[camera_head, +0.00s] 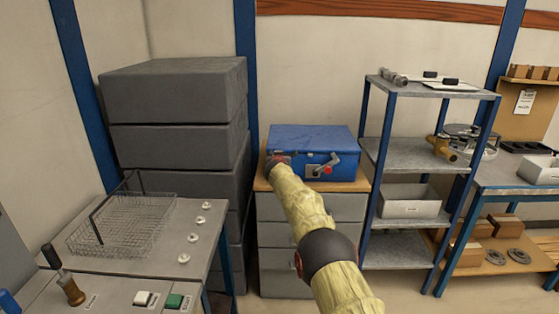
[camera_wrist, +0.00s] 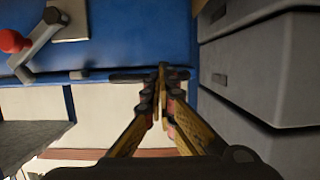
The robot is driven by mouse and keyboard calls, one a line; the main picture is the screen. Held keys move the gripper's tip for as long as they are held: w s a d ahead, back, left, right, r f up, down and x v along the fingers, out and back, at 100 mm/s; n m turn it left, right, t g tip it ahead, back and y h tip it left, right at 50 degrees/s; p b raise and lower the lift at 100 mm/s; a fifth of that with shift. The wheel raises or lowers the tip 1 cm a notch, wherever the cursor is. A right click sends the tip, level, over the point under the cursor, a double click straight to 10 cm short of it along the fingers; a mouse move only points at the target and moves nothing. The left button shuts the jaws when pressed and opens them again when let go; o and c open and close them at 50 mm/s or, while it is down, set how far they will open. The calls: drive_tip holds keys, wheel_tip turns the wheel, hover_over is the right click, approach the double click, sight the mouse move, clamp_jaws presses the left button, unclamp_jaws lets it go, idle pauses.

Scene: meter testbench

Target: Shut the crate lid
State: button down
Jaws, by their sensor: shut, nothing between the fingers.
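The blue crate (camera_head: 312,140) stands on a grey drawer cabinet, and its blue lid looks flat and level on top. I cannot tell whether a small gap is left under it. A grey lever with a red knob (camera_head: 327,169) is on the crate's front; it also shows in the wrist view (camera_wrist: 38,45). My gripper (camera_head: 274,160) is at the crate's front left, near the upper edge. In the wrist view my gripper (camera_wrist: 162,70) is shut and empty, its fingertips overlapping the blue crate edge (camera_wrist: 120,55). Contact cannot be made out.
Stacked grey boxes (camera_head: 175,95) stand close on the left. A metal shelf rack (camera_head: 400,155) stands close on the right. A bench with a wire basket (camera_head: 120,225) is at the front left. The wall is behind the crate, and the space above the crate is free.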

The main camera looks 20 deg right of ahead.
drive_tip(key=s+a+f, duration=0.3)
drive_tip(key=s, duration=0.3)
drive_tip(key=shift+s+f, duration=0.25)
drive_tip(key=shift+f, duration=0.1)
idle(0.6)
drive_tip(key=shift+a, duration=0.1)
